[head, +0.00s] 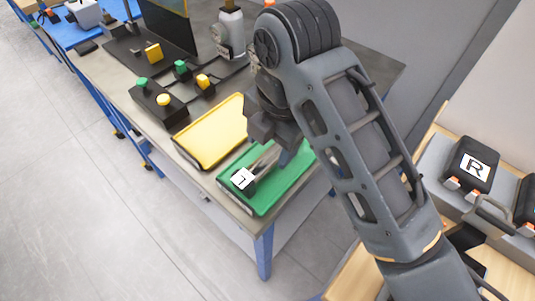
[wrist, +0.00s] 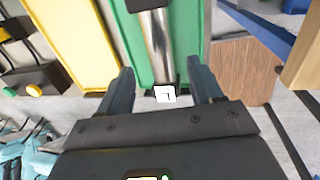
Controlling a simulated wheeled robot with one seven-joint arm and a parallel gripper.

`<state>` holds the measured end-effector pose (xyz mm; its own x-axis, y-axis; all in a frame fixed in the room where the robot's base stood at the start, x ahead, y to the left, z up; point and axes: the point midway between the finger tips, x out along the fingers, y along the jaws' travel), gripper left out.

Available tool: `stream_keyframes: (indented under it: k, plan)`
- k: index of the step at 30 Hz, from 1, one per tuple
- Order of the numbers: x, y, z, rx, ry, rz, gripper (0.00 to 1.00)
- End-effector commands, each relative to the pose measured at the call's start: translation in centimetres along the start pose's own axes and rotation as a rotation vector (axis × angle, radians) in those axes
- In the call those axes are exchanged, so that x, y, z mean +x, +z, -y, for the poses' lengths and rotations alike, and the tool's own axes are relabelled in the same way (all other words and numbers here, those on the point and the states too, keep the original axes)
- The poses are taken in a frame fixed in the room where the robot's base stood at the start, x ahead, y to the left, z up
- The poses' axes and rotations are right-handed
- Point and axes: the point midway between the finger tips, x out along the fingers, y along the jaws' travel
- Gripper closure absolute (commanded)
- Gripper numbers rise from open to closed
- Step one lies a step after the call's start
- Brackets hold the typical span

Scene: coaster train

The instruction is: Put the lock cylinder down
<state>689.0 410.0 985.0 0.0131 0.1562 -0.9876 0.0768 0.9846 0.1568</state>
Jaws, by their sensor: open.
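The lock cylinder (wrist: 159,45) is a shiny metal cylinder with black ends and a white label on its near end. It lies on the green tray (wrist: 190,40). In the head view its labelled end (head: 243,179) shows on the green tray (head: 264,201), and my arm hides part of the tray. My gripper (wrist: 160,80) is open, with one finger on each side of the labelled end of the cylinder. Small gaps show between the fingers and the cylinder. In the head view the fingers are partly hidden by the wrist.
A yellow tray (head: 212,131) lies left of the green tray. Black button boxes (head: 158,106) and a dark upright panel (head: 165,27) stand farther back on the table. A black case marked R (head: 473,165) sits on a separate surface at right. Open floor lies at left.

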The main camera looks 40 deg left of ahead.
Motion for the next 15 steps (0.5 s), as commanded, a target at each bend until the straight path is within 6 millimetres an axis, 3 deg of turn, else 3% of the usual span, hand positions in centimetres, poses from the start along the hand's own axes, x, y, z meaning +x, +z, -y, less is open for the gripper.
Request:
stream_keyframes:
  k: [3, 6, 15]
  plan:
    - [-2.8, 0.2, -0.1, -0.001, 0.001, 0.005, 0.35]
    - [-4.4, 0.1, 0.0, 0.0, -0.001, 0.003, 0.35]
    - [-6.2, 0.0, 0.0, 0.001, -0.001, 0.0, 0.35]
